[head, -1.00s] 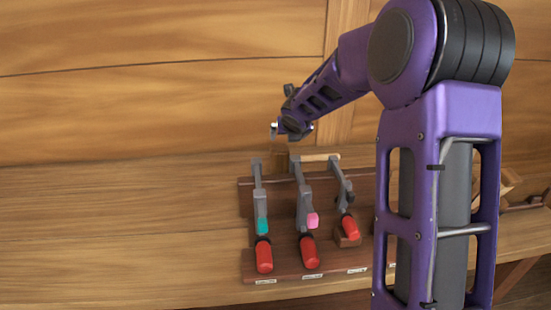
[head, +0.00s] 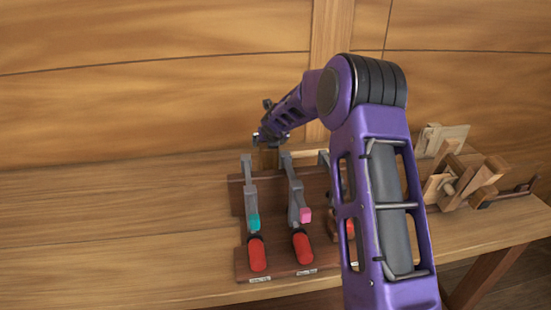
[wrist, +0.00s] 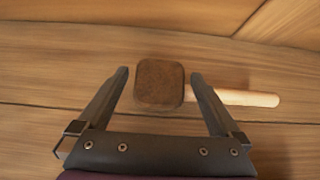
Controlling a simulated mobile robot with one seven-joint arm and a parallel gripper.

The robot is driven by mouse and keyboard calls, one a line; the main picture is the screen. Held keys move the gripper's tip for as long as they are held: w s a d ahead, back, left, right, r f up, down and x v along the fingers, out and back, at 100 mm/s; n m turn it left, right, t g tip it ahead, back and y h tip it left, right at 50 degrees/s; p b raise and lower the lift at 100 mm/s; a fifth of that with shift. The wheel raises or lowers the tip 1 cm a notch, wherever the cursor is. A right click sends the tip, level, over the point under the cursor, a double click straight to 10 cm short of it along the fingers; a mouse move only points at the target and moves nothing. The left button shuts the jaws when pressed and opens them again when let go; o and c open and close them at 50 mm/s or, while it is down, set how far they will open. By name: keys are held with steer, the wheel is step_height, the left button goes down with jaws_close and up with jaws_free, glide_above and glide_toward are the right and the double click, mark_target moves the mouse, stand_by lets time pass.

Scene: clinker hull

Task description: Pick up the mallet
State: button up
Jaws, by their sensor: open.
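The mallet shows in the wrist view as a dark brown block-shaped head (wrist: 159,84) with a pale wooden handle (wrist: 250,97) running to the right. My gripper (wrist: 160,75) is open, with one finger on each side of the mallet head. The right finger crosses in front of the handle near the head. I cannot tell whether the fingers touch the mallet. In the head view my gripper (head: 262,138) is just above the mallet head (head: 268,158), behind the clamp rack. Part of the handle is hidden behind the clamps and my arm.
A dark wooden rack (head: 285,262) holds clamps with red handles in front of the mallet. Wooden tools (head: 465,180) stand at the right of the bench. A planked wall (head: 160,100) rises behind. The bench left of the rack (head: 110,230) is clear.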

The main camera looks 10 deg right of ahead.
steer(key=w+f, duration=0.2)
steer(key=f, duration=0.1)
steer(key=shift+f, duration=0.2)
steer(key=shift+w+f, duration=0.4)
steer(key=shift+w, duration=0.1)
jaws_close()
step_height(320, 180, up, 10)
steer(key=shift+r+p, duration=0.1)
steer(key=shift+p, duration=0.85)
